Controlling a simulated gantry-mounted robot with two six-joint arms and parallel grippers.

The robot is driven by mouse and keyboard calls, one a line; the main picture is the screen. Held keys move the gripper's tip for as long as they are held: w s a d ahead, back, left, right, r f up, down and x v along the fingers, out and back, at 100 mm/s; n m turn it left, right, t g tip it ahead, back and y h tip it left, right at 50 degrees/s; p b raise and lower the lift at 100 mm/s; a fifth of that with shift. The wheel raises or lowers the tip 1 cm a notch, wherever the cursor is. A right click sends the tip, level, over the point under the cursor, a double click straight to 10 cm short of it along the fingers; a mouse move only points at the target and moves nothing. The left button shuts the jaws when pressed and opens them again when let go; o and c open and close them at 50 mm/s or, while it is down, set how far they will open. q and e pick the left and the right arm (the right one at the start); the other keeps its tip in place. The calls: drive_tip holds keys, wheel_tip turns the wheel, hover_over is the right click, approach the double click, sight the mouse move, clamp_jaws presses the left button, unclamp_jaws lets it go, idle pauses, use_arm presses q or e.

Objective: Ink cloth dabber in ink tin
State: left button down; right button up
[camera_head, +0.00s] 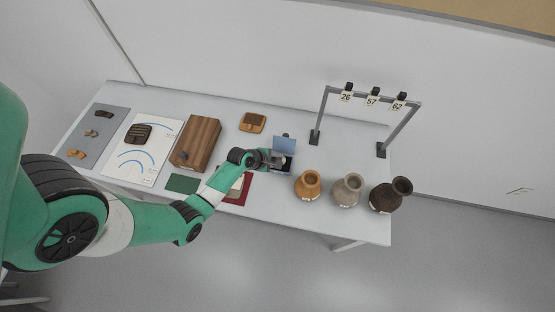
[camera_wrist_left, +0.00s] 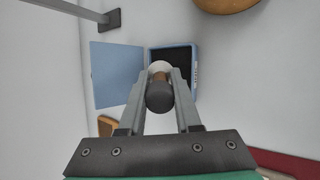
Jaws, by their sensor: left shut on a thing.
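The blue ink tin stands open on the table, with its lid (camera_head: 284,144) raised at the back and a dark pad inside. In the left wrist view the tin's lid (camera_wrist_left: 117,75) lies left of its dark ink pad (camera_wrist_left: 173,60). My left gripper (camera_head: 277,160) is at the tin. It is shut on the cloth dabber (camera_wrist_left: 159,92), which has a dark rounded top, a brown neck and a pale cloth end. The pale end overlaps the tin's pad edge in the wrist view; I cannot tell whether it touches. My right gripper is not in view.
Three jars, orange (camera_head: 308,185), grey (camera_head: 347,190) and dark brown (camera_head: 390,195), stand right of the tin. A rack (camera_head: 372,92) with numbered tags stands behind them. A wooden box (camera_head: 196,143), a white sheet (camera_head: 140,148) and a grey mat with sherds (camera_head: 79,153) lie to the left.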

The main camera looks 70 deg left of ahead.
use_arm(q)
drive_tip(key=shift+f+b, duration=0.4)
drive_tip(key=shift+f, duration=0.15)
drive_tip(key=shift+f, duration=0.1)
idle(1.4)
wheel_tip(320, 180, up, 7)
drive_tip(key=p, duration=0.8)
